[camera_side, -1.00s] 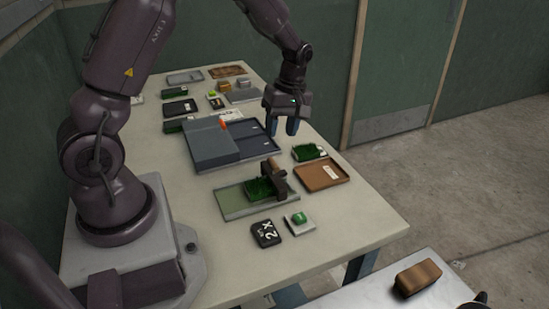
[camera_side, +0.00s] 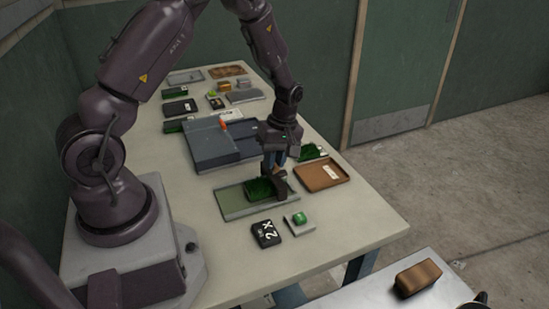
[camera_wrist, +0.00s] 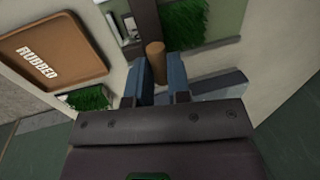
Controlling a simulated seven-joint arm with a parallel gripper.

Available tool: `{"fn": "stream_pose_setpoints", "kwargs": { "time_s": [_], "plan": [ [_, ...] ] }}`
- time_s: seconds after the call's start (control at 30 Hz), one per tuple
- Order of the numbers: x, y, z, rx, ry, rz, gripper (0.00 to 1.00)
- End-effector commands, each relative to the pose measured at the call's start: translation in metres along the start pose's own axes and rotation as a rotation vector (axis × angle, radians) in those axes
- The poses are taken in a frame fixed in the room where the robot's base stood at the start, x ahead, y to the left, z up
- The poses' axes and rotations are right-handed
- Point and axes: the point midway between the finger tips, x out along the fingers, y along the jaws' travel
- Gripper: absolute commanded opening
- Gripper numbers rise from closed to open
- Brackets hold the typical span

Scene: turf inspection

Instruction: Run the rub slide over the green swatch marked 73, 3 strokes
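A green turf swatch (camera_side: 258,189) lies on a grey-green plate (camera_side: 238,207) in the side view; it also shows at the top of the wrist view (camera_wrist: 185,22). I cannot read any number on it. The dark rub slide (camera_side: 281,188) stands at the swatch's right edge, with its dark bar (camera_wrist: 145,18) and round wooden handle (camera_wrist: 155,62) in the wrist view. My gripper (camera_wrist: 158,70) is open, its two blue fingers on either side of the handle with gaps visible. In the side view my gripper (camera_side: 273,166) is right above the slide.
A brown tray marked RUBBED (camera_wrist: 52,58) is beside the plate; it is at the right in the side view (camera_side: 322,185), with another green swatch (camera_side: 309,152) behind it. A grey case (camera_side: 210,145) is behind the plate.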

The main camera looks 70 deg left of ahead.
Motion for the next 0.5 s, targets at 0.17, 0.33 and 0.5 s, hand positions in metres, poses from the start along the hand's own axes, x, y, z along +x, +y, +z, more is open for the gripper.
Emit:
{"fn": "stream_pose_setpoints", "kwargs": {
  "time_s": [0.17,0.33,0.5],
  "plan": [
    [0.000,0.000,0.000,0.000,0.000,0.000,0.00],
    [0.002,-0.012,0.000,0.000,0.000,-0.002,0.00],
    [0.009,-0.051,0.000,-0.001,-0.001,-0.003,0.00]
  ]
}}
